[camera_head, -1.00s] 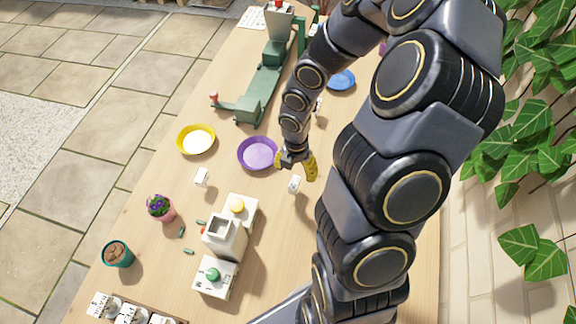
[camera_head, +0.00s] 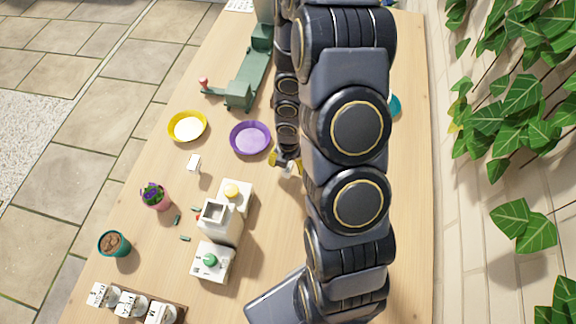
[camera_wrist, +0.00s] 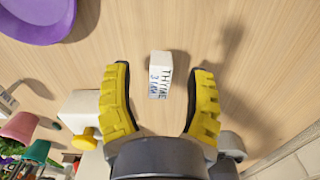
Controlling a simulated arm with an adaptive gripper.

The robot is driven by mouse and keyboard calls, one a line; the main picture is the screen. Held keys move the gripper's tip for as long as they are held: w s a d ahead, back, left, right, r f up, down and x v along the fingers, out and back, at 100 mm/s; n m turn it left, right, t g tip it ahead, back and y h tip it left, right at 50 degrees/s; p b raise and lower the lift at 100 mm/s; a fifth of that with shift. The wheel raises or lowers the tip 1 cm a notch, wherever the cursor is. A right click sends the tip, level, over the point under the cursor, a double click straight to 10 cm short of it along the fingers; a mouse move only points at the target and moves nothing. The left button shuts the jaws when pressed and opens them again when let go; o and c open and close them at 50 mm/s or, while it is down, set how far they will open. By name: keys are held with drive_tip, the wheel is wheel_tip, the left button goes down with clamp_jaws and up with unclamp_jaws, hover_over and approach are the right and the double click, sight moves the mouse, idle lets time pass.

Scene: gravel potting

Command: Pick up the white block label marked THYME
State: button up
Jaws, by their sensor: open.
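The white block label marked THYME (camera_wrist: 158,75) lies on the wooden table in the wrist view, its printed side showing. It sits ahead of and between the two yellow fingers of my gripper (camera_wrist: 160,98), apart from both. My gripper is open and empty. In the head view my gripper (camera_head: 285,162) is right of the purple saucer, mostly behind my arm. A small white block (camera_head: 292,169) shows beside the fingers there, partly hidden.
A purple saucer (camera_head: 235,145), a yellow saucer (camera_head: 172,135) and another white block (camera_head: 193,163) are nearby. A white machine (camera_head: 230,228) with a yellow knob stands closer. Potted plants (camera_head: 155,196) are at the left. The table around the label is bare.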

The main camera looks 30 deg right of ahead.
drive_tip(key=shift+d+f, duration=0.1)
drive_tip(key=shift+f, duration=0.95)
clamp_jaws()
